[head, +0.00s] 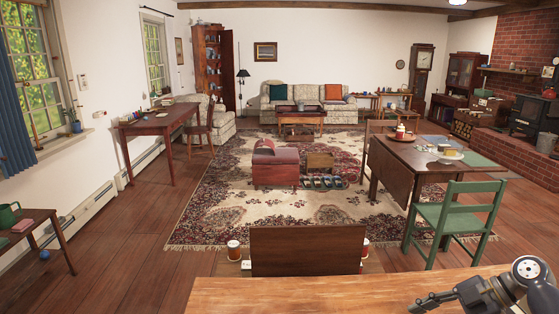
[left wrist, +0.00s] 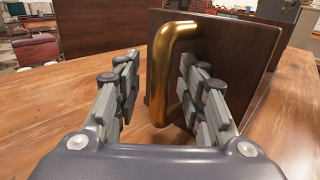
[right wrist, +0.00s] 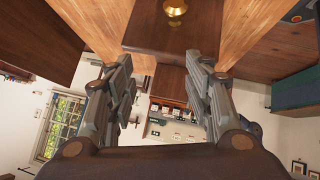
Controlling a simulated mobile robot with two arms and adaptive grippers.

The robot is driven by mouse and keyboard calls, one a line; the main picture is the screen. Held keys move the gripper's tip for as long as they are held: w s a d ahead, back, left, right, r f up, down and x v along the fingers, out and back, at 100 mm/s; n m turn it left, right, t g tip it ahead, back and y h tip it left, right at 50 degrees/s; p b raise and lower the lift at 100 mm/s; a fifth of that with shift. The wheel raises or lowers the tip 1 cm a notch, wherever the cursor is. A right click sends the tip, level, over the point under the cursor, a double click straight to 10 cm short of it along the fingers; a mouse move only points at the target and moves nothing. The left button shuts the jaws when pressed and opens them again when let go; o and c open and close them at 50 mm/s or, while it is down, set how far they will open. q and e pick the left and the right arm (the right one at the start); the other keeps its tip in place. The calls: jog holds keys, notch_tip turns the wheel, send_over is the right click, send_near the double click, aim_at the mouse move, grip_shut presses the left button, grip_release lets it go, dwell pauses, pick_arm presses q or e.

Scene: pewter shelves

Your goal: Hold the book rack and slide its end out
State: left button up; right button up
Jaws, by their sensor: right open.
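In the left wrist view, a dark brown upright wood panel (left wrist: 225,60), seemingly part of the book rack, stands on the wooden table and carries a tall brass bar handle (left wrist: 168,70). My left gripper (left wrist: 155,85) is open, its fingers on either side of the handle, which sits nearer the right finger. In the right wrist view, a brown wood part (right wrist: 165,38) with a round brass knob (right wrist: 175,10) lies ahead of my right gripper (right wrist: 165,75), which is open and empty. My right gripper also shows in the head view (head: 425,303). The head view does not show the left gripper.
The wooden tabletop (head: 290,295) fills the bottom of the head view. Beyond its edge is a brown board (head: 307,250) with a cup (head: 234,250) beside it. A green chair (head: 450,220) and a drop-leaf table (head: 400,165) stand at the right.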

pick_arm(q)
jog(key=v, duration=1.2)
